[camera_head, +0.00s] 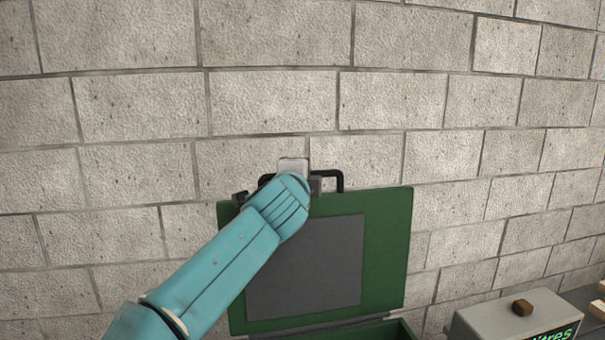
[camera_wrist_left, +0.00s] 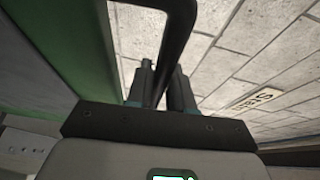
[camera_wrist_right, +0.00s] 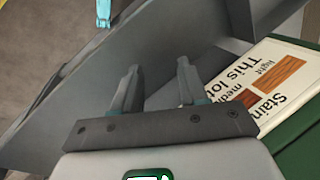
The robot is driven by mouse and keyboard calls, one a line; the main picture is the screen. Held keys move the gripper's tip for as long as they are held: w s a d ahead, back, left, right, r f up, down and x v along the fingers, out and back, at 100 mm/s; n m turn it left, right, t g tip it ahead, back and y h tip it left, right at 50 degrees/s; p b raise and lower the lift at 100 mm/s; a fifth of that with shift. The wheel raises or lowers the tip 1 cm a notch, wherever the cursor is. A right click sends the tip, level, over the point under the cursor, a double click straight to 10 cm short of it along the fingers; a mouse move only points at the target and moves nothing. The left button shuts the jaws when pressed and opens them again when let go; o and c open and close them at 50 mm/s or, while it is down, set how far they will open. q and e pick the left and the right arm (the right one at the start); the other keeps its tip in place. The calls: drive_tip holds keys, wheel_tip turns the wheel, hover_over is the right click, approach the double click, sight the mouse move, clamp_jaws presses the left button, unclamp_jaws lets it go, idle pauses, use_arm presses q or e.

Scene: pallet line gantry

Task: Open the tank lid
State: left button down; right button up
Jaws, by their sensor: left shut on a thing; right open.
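The tank lid (camera_head: 386,254) is a green panel with a dark grey inset, standing nearly upright before the brick wall in the head view. Its black bar handle (camera_head: 341,180) is at the top edge. My left gripper (camera_head: 285,185) is at this handle, partly hidden by my own teal arm. In the left wrist view the left gripper (camera_wrist_left: 164,72) is shut on the black handle (camera_wrist_left: 177,35). Part of the green tank (camera_head: 396,331) shows below the lid; its inside is mostly out of view. My right gripper (camera_wrist_right: 158,78) is open and empty in its wrist view.
In the right wrist view, a card (camera_wrist_right: 262,85) with stain swatches lies beside a green edge (camera_wrist_right: 304,150), near grey plates (camera_wrist_right: 180,35).

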use_arm(q)
drive_tip(key=shift+r, duration=0.25)
drive_tip(key=c, duration=1.1)
unclamp_jaws()
drive_tip(key=shift+s, duration=0.15)
use_arm(e)
drive_tip(key=shift+s, duration=0.1)
use_arm(q)
drive_tip(key=shift+f, duration=0.15)
use_arm(e)
wheel_tip(320, 180, down, 9)
drive_tip(key=b, duration=0.9)
drive_tip(key=shift+f, duration=0.15)
use_arm(q)
drive_tip(key=s+a+r, duration=0.1)
drive_tip(key=s+a, duration=0.1)
drive_tip(key=s, duration=1.4)
drive_tip(key=shift+a+r, duration=0.2)
drive_tip(key=shift+a, duration=0.1)
